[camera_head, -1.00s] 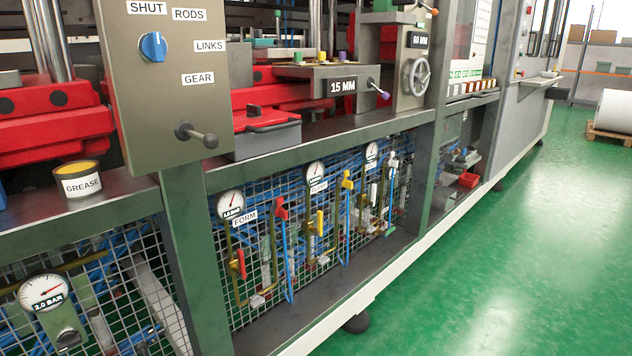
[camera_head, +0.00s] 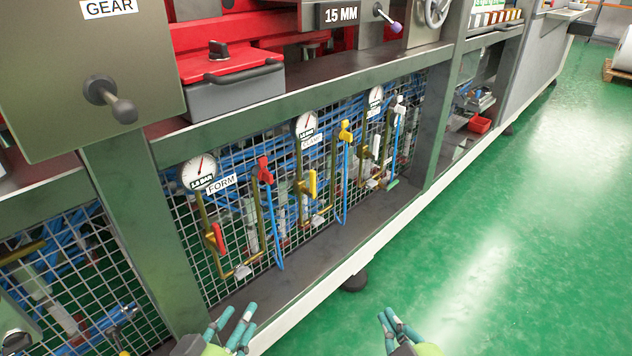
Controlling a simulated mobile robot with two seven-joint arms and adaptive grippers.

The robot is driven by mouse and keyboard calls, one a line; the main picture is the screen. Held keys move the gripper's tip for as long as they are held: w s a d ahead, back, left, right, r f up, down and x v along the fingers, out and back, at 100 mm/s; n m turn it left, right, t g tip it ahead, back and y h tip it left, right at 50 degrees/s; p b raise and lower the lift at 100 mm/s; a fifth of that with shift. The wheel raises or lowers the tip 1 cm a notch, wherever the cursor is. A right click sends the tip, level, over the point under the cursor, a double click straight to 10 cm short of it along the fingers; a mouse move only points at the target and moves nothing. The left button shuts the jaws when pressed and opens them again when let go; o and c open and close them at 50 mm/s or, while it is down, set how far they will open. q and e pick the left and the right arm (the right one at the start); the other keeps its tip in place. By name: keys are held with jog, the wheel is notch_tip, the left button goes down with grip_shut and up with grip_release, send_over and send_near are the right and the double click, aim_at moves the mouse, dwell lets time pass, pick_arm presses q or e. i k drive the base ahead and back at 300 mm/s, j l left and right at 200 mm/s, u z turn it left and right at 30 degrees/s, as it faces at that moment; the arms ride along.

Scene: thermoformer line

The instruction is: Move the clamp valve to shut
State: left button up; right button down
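My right gripper (camera_head: 387,314) is at the bottom, right of the machine's lower rail, with fingers apart and empty. Both are well away from the valve.
The FORM valve's red lever (camera_head: 219,238) is to the left, under the FORM label (camera_head: 221,184). A third gauge (camera_head: 376,95) is to the right. A green post (camera_head: 140,220) and a white lower rail (camera_head: 330,280) edge the bay. Green floor (camera_head: 510,230) is clear on the right.

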aim_at(311, 194)
jog(key=i+l, duration=0.15)
jog(key=l, duration=0.2)
jog(key=i+l, duration=0.15)
jog(key=l, duration=0.2)
jog(key=i+l+z, duration=0.1)
jog(key=l, duration=0.3)
jog(key=i+l, duration=0.2)
jog(key=l, duration=0.15)
